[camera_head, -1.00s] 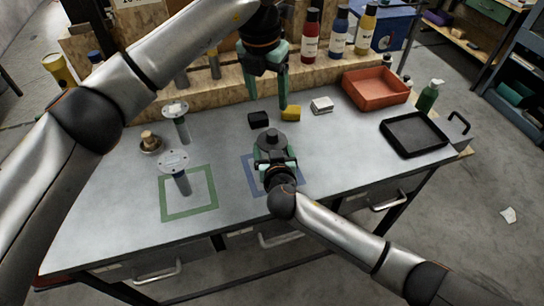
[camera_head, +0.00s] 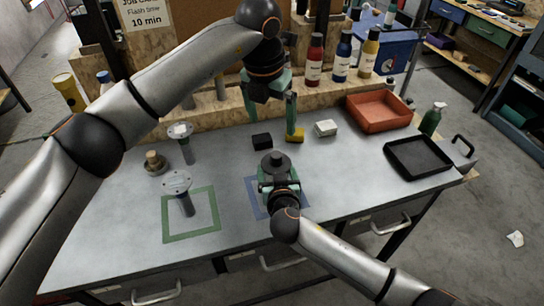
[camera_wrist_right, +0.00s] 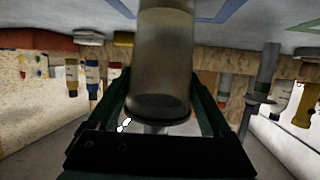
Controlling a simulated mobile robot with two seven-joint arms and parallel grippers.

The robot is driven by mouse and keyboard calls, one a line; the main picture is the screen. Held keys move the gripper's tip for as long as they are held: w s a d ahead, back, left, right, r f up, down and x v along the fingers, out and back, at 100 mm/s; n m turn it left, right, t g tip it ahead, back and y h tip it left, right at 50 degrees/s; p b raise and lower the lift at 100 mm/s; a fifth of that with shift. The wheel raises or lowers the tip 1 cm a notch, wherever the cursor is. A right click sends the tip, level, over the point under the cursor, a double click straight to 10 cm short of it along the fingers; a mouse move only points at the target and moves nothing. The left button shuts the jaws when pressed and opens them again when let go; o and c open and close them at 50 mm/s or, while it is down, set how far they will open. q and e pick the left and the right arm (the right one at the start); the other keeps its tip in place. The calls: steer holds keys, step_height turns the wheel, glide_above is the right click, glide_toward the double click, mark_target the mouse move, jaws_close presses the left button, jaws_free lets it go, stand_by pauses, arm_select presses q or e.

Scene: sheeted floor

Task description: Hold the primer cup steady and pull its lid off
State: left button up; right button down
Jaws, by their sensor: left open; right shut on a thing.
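The primer cup (camera_wrist_right: 163,55) is a smoky, see-through cylinder with a dark lid (camera_head: 277,162). It stands upright at the blue outlined square (camera_head: 250,196) on the bench. My right gripper (camera_head: 279,186) is shut around the cup's sides from the front. In the right wrist view, which is upside down, its fingers (camera_wrist_right: 160,100) flank the cup, and the dark rim (camera_wrist_right: 158,108) is at the lower end. My left gripper (camera_head: 272,120) is open and empty, fingers pointing down, above and behind the lid and apart from it. Much of the cup is hidden in the head view.
Black (camera_head: 262,141) and yellow (camera_head: 297,137) blocks and a white block (camera_head: 325,128) lie behind the cup. Disc-topped posts stand left, one in the green square (camera_head: 190,236). A red bin (camera_head: 378,113) and black tray (camera_head: 418,157) are right. Bottles (camera_head: 315,60) line the back.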

mark_target(276, 154)
arm_select(q)
steer(key=shift+o, duration=0.2)
steer(key=shift+s+a+f+t, duration=0.3)
steer(key=shift+f+t, duration=0.1)
steer(key=shift+t, duration=0.1)
steer(key=shift+t+h, duration=0.5)
steer(key=shift+h, duration=0.1)
steer(key=x, duration=0.4)
steer(key=s+x, duration=0.1)
steer(key=x, duration=0.7)
steer(key=shift+s+a+f, duration=0.1)
steer(key=shift+s+f, duration=0.15)
steer(key=shift+f, duration=0.3)
steer(key=c, duration=1.2)
steer(key=shift+r, duration=0.2)
